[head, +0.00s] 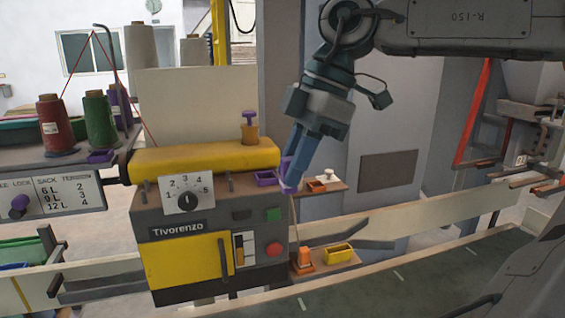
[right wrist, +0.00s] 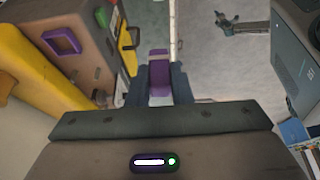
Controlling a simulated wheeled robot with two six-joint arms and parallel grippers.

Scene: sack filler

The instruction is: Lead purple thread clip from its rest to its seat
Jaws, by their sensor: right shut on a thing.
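My right gripper (head: 290,182) reaches down from the top centre in the head view, by the right end of the yellow-topped machine. Its blue fingers are shut on the purple clip (head: 285,188), mostly hidden by them. In the right wrist view the clip (right wrist: 159,76) sits between the fingertips. A thin pale strand runs down near the clip. A purple square holder (head: 265,178) on the machine, just left of the fingers, also shows in the right wrist view (right wrist: 62,41). Another purple holder (head: 100,156) lies on the left shelf.
The machine (head: 200,240) has a dial, buttons and a yellow door. An orange holder (head: 316,186) is on a small ledge right of the gripper. Lower down are an orange clip (head: 305,257) and yellow holder (head: 338,252). Red (head: 56,125) and green (head: 100,120) spools stand left.

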